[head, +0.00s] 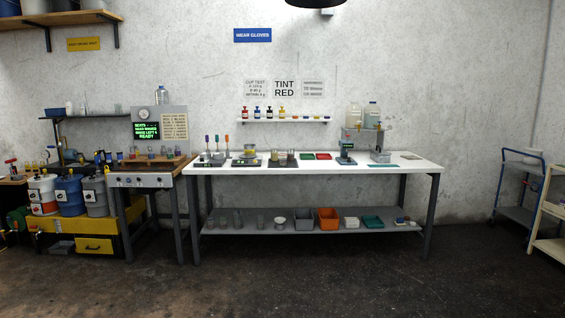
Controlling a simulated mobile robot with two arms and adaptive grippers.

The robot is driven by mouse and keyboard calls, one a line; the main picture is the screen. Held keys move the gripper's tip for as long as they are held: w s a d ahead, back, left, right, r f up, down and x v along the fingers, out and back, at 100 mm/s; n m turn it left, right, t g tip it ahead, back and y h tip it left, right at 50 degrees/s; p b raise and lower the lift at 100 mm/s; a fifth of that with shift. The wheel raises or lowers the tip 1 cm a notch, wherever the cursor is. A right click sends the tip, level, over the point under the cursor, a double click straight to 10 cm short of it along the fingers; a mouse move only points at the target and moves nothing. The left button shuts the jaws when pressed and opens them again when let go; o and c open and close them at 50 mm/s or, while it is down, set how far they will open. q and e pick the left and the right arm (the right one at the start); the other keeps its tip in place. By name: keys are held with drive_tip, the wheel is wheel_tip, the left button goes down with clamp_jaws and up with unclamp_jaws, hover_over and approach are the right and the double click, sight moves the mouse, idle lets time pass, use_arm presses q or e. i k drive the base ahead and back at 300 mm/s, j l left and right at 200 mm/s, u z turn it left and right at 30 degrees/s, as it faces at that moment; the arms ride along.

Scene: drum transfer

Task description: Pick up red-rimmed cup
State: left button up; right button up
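The long white-topped bench (420,164) stands against the wall ahead, some way off. Clear cups (280,157) stand near its middle, beside a small scale with a yellowish container (249,152). Several greyish cups (238,219) and a white bowl (280,222) stand on the lower shelf (255,228). They are too small for me to tell any rim colour, so I cannot make out which cup is red-rimmed. Neither of my grippers is in view.
Red and green trays (325,156) and a small device (346,154) sit on the bench. Drums (70,196) on a yellow stand and a control station (150,180) are at left. A blue cart (519,190) is at right. The dark floor (330,280) in front is clear.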

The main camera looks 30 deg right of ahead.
sight(282, 157)
drive_tip(key=i+l+z, duration=0.25)
drive_tip(key=i, duration=0.35)
drive_tip(key=i+j+z, duration=0.2)
drive_tip(key=i, duration=1.9)
drive_tip(key=l, duration=0.1)
